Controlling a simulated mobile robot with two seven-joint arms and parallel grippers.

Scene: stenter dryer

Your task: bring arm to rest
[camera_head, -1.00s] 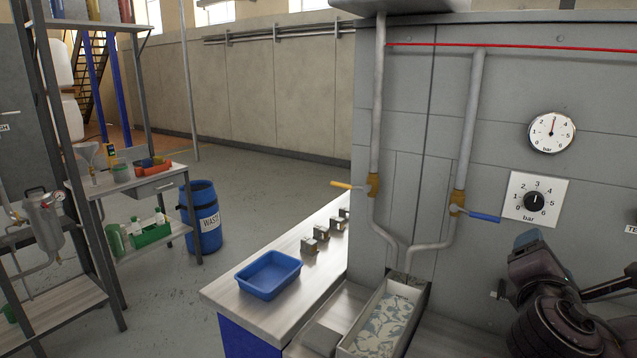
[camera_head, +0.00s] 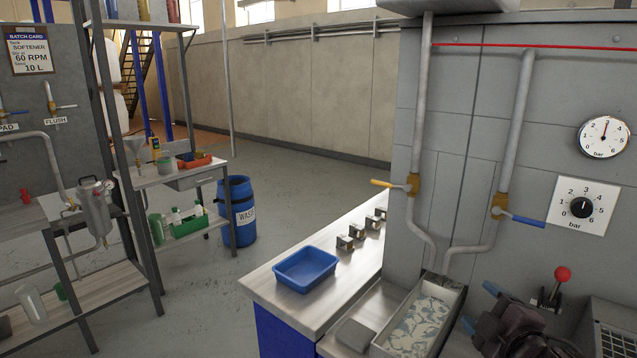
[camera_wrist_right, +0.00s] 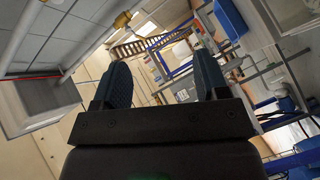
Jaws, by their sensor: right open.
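My right gripper (camera_head: 480,306) is at the lower right of the head view, in front of the grey machine panel. In the right wrist view its two blue fingers (camera_wrist_right: 160,88) stand apart with nothing between them. The wrist camera looks out over the hall on a tilt. The right arm is partly cut off by the bottom edge of the head view. My left gripper is not in view.
A red-knobbed lever (camera_head: 556,288) stands close right of my right gripper. A tray with patterned cloth (camera_head: 420,325) lies left of it. A blue tray (camera_head: 306,268) sits on the bench. Valves with yellow (camera_head: 392,185) and blue handles (camera_head: 524,219) project from the panel.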

